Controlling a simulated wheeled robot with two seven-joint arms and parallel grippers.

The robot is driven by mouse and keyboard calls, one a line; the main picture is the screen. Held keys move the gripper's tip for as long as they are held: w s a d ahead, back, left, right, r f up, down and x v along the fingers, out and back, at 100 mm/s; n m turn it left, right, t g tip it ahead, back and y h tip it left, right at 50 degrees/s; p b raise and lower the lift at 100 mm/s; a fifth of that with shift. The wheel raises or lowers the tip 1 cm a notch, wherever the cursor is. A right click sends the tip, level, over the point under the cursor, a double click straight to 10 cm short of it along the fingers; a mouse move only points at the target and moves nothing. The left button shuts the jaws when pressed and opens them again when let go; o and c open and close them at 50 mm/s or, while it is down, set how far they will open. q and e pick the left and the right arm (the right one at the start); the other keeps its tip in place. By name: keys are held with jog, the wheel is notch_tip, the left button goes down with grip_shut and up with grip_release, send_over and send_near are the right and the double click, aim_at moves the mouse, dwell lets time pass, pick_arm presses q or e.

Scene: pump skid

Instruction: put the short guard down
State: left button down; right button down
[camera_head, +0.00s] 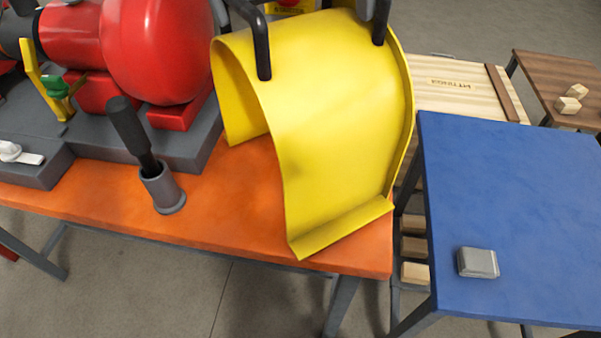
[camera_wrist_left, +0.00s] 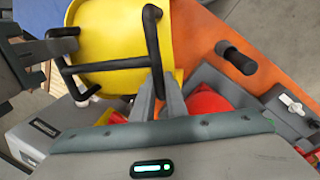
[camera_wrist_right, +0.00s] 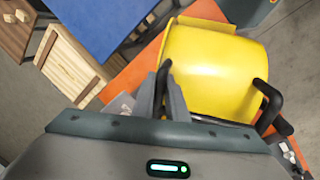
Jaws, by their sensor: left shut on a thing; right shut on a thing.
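The yellow curved guard (camera_head: 330,110), the only guard I can make out, is an arched sheet with black handles and a flat lower flange. It is over the right end of the orange bench (camera_head: 230,225), flange near the front right corner. I cannot tell whether it touches the bench. My left gripper (camera_wrist_left: 162,88) is shut on one black handle (camera_wrist_left: 152,35) in the left wrist view. My right gripper (camera_wrist_right: 163,88) is shut on the other handle (camera_wrist_right: 161,78) in the right wrist view. The guard also fills the middle of the right wrist view (camera_wrist_right: 210,70).
A red pump (camera_head: 160,45) on a grey base stands left of the guard. A black-handled tool stands in a grey cup (camera_head: 162,190) on the bench. A blue table (camera_head: 520,200), mostly clear, holds a grey block (camera_head: 478,262). A wooden crate (camera_head: 455,85) is behind.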

pick_arm(q)
jog(key=shift+a+f+b, duration=0.1)
jog(key=shift+f+b, duration=0.2)
jog(key=shift+f, duration=0.1)
pick_arm(e)
jog(key=shift+d+f, duration=0.15)
jog(key=shift+f, duration=0.25)
pick_arm(q)
jog(key=c, duration=2.2)
grip_release()
jog(key=shift+f, duration=0.15)
pick_arm(e)
jog(key=c, duration=2.2)
grip_release()
jog(key=shift+f, duration=0.15)
pick_arm(q)
jog(key=o, duration=0.4)
pick_arm(e)
jog(key=o, duration=0.4)
pick_arm(q)
jog(key=shift+o, duration=0.2)
pick_arm(e)
jog(key=shift+o, duration=0.2)
pick_arm(q)
notch_tip(320, 180, up, 12)
jog(key=s+a, duration=0.1)
jog(key=a, duration=0.1)
pick_arm(e)
jog(key=shift+r, duration=0.25)
